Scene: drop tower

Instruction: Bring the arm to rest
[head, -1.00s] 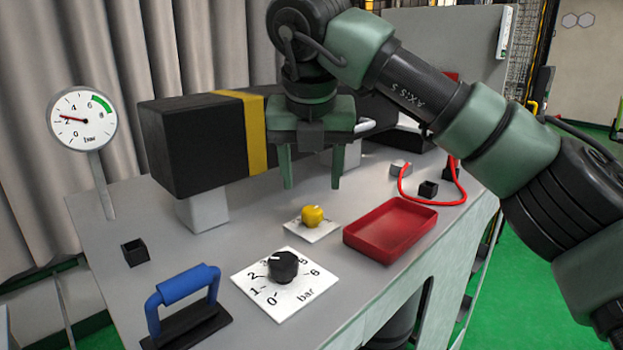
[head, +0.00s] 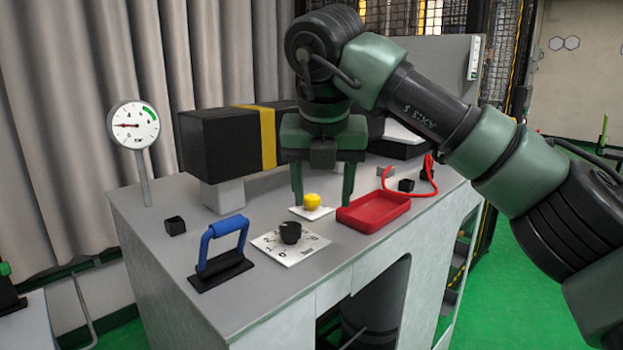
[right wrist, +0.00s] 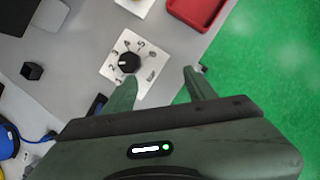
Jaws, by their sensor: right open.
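My right arm comes in from the right in the head view, its gripper (head: 322,195) pointing down over the bench. The gripper is open, with nothing between its fingers. In the head view the fingers stand beside the yellow button (head: 311,201); their height above the bench is hard to tell. The gripper also shows in the right wrist view (right wrist: 158,82), with the black knob (right wrist: 129,62) on its white dial plate just beyond the fingertips. My left gripper is not in view.
The grey bench (head: 220,285) carries a red tray (head: 372,212), a blue handle (head: 226,228), a small black block (head: 175,225), a gauge (head: 133,125) and a black beam with a yellow band (head: 268,140). A red cable (head: 430,187) lies at the right. Green floor (head: 530,290) is clear beyond.

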